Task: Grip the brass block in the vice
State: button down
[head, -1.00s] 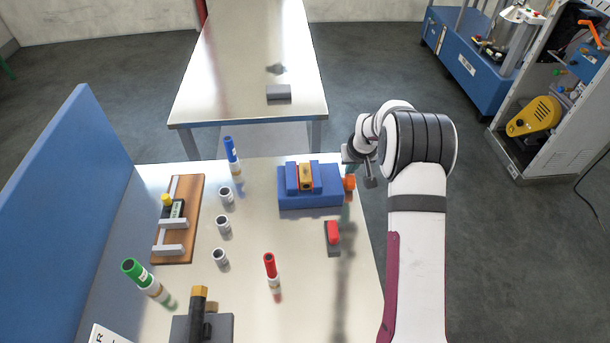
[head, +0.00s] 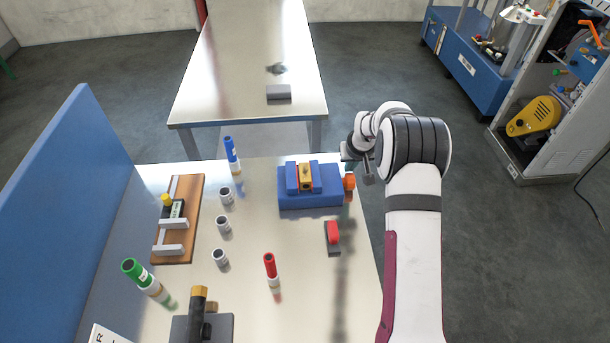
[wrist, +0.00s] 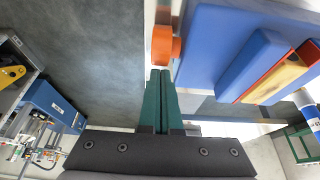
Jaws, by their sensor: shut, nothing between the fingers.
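The blue vice (head: 310,200) stands at the back right of the near table. The brass block (head: 305,174) sits between its two raised blue jaws; whether they press on it I cannot tell. In the wrist view, the vice body (wrist: 210,45) and the brass block (wrist: 280,78) are at the upper right. An orange knob (head: 349,181) is on the vice's right side and also shows in the wrist view (wrist: 165,46). My gripper (wrist: 159,75) is shut and empty, its green fingertips close to the knob; contact is unclear. In the head view the fingers are mostly hidden.
A red-topped switch (head: 332,234) is in front of the vice. A red marker (head: 271,270), blue marker (head: 232,156) and green marker (head: 145,278) stand on the table. Several grey cups (head: 223,224) stand left of the vice beside a wooden board (head: 188,195). A blue panel (head: 70,200) bounds the left.

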jog(key=shift+w, duration=0.1)
dwell(0.3)
jog(key=shift+r, duration=1)
jog(key=shift+s, duration=1.3)
jog(key=shift+f, duration=0.85)
jog(key=shift+w, duration=1)
dwell(0.5)
